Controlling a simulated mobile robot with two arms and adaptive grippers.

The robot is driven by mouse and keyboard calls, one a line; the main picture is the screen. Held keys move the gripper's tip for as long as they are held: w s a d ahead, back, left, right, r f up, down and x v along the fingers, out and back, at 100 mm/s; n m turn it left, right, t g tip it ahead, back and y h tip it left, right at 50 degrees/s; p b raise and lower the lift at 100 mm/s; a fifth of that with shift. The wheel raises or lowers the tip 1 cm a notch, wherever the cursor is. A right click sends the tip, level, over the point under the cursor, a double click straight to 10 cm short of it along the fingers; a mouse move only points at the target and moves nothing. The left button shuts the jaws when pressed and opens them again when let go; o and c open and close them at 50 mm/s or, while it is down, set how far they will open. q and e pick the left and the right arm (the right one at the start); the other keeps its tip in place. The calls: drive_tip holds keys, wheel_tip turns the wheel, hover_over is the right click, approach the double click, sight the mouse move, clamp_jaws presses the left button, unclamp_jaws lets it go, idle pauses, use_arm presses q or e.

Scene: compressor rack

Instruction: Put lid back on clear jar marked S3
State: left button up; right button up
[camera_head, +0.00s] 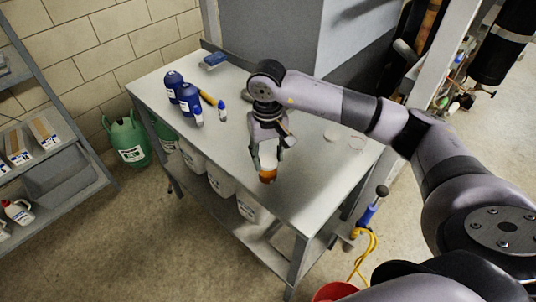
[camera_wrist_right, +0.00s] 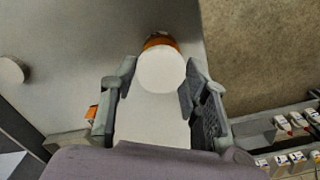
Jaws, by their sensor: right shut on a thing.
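My right gripper (camera_head: 266,164) is over the front part of the workbench, with its fingers pointing down. It is shut on a white object with an orange-brown end (camera_head: 268,177); in the right wrist view its round white face (camera_wrist_right: 161,71) shows between the fingers. I cannot tell whether this object is clear of the bench top. A pale round disc (camera_head: 332,134), perhaps a lid, lies toward the bench's right end. Next to it is a faint, clear round thing (camera_head: 357,143), perhaps the clear jar. No S3 mark is readable. My left gripper is not in view.
Blue bottles (camera_head: 188,98), a yellow-handled tool (camera_head: 207,98) and a small blue-capped bottle (camera_head: 222,112) stand or lie on the bench's (camera_head: 235,152) left part. A blue-handled tool (camera_head: 368,212) is by its right end.

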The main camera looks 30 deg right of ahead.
drive_tip(key=shift+f+b, duration=0.4)
drive_tip(key=shift+b, duration=0.5)
idle(0.7)
drive_tip(key=o, duration=1.1)
drive_tip(key=shift+c, duration=0.6)
wheel_tip(320, 180, up, 7)
drive_tip(key=p, duration=0.3)
drive_tip(key=shift+r, duration=0.1)
